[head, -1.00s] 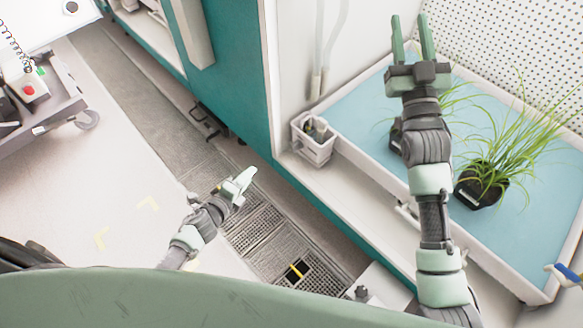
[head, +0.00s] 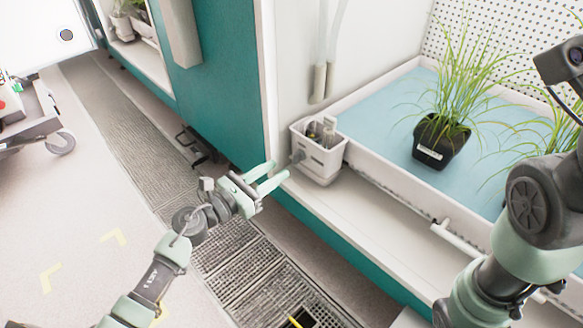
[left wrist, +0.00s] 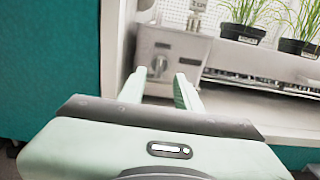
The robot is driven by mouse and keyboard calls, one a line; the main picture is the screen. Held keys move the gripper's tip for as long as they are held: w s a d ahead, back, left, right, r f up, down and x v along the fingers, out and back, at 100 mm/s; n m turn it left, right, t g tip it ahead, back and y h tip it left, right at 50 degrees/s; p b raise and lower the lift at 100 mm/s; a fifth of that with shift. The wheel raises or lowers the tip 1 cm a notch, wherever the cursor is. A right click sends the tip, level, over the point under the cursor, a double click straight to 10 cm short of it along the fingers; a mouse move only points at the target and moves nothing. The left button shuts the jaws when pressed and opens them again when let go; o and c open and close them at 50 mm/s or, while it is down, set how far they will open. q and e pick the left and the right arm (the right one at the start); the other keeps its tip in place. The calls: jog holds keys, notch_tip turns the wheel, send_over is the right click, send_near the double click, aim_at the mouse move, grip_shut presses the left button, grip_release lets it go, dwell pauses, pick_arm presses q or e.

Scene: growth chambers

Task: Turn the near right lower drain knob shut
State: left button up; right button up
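A small round knob (left wrist: 159,65) is on the front face of a pale box (left wrist: 178,45) in the left wrist view. In the head view the box (head: 322,160) stands on the chamber's front ledge, with a dark knob (head: 298,156) on its left side. I cannot read the knob's setting. My left gripper (head: 279,174) is open, fingers pointing at the box. In the left wrist view its fingertips (left wrist: 160,80) frame the knob; contact cannot be told. My right gripper is outside the head view; only its arm shows at the right.
A white tray (head: 375,185) with a blue bed holds potted grass (head: 436,140) behind the box. A white pipe (head: 455,240) sticks out of its front. Teal panels (head: 225,95) flank the chamber. Floor grating (head: 235,260) has a dark opening at the bottom.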

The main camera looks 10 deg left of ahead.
aim_at(293, 159)
pick_arm(q)
jog(key=b+x, duration=0.1)
jog(key=x, duration=0.5)
jog(key=shift+w+d, duration=0.15)
jog(key=shift+w, duration=0.05)
grip_shut()
